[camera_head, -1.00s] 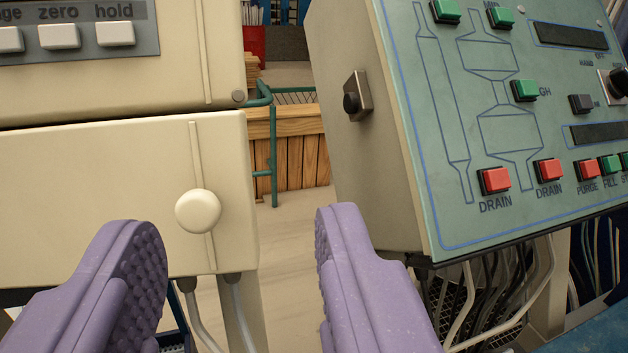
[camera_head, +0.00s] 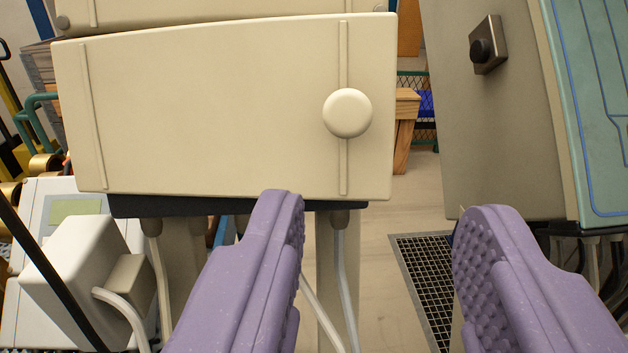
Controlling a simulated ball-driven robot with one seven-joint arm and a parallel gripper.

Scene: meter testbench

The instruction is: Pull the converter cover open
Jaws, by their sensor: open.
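A cream panel (camera_head: 215,110) with a round knob (camera_head: 348,113) near its right end fills the upper left; I take it to be the converter cover. It looks shut, with a thin seam along its top edge. My gripper (camera_head: 378,208) is open and empty, its two purple ridged fingers spread wide. The fingertips are lower in the picture than the knob, which lies above the gap, closer to the left finger. The left fingertip overlaps the panel's bottom edge in the picture; I cannot tell the depth between them. Neither finger is on the knob.
A green-faced control console (camera_head: 590,110) with a black side button (camera_head: 482,50) stands at right. Cables (camera_head: 345,270) hang below the panel. A white boxy device (camera_head: 85,265) is at lower left. A floor grate (camera_head: 425,280) shows between the fingers.

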